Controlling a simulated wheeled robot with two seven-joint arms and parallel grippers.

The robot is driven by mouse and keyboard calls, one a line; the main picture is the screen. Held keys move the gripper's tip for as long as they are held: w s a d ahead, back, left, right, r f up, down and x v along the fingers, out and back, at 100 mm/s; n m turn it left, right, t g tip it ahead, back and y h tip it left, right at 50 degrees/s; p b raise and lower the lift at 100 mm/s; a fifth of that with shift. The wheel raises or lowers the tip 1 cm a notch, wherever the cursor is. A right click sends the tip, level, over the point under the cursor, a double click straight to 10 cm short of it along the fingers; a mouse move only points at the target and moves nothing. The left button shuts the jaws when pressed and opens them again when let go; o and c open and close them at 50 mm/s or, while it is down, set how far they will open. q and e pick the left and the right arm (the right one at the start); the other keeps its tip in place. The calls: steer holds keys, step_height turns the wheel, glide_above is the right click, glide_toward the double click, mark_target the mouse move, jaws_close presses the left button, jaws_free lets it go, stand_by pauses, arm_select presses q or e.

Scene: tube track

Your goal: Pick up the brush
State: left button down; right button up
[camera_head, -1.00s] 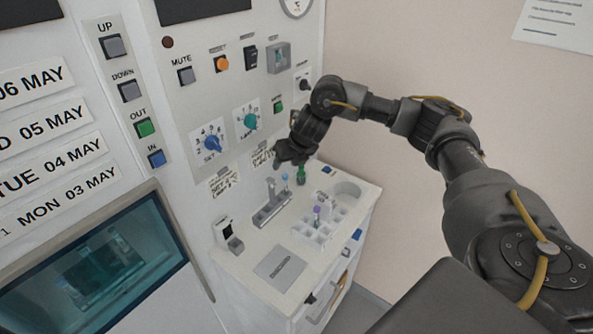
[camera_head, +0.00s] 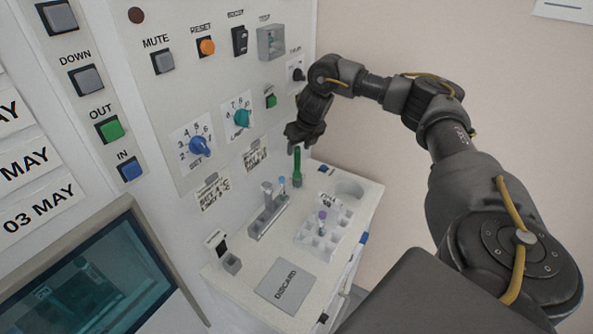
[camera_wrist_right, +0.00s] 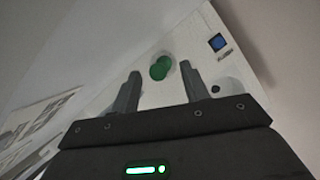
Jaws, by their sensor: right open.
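The green upright thing that I take to be the brush (camera_head: 297,168) stands on the white counter near the back wall. My right gripper (camera_head: 296,146) points down just above its top, open and empty. In the right wrist view the brush's green round top (camera_wrist_right: 160,68) shows between the two spread fingertips, seen nearly from above. The fingers appear apart from it on both sides. How far the tips are above it I cannot tell. My left gripper is not in view.
A grey tube stand (camera_head: 267,222) and a white rack (camera_head: 320,236) with a purple-topped tube stand close by on the counter. A round opening (camera_head: 349,188) lies to the right. A grey discard plate (camera_head: 286,287) is in front. The wall panel with knobs is close behind.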

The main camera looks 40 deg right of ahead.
mark_target(297, 156)
steer(key=shift+s+a, duration=0.1)
steer(key=p+x, duration=0.1)
steer(key=x, duration=0.1)
steer(key=p+x, duration=0.1)
steer(key=x, duration=0.1)
steer(key=shift+s+f, duration=0.15)
steer(key=shift+f, duration=0.5)
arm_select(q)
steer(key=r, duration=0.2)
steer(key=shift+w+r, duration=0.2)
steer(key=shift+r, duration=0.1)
arm_select(e)
steer(key=shift+c, duration=0.3)
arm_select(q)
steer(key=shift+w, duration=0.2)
arm_select(e)
jaws_close()
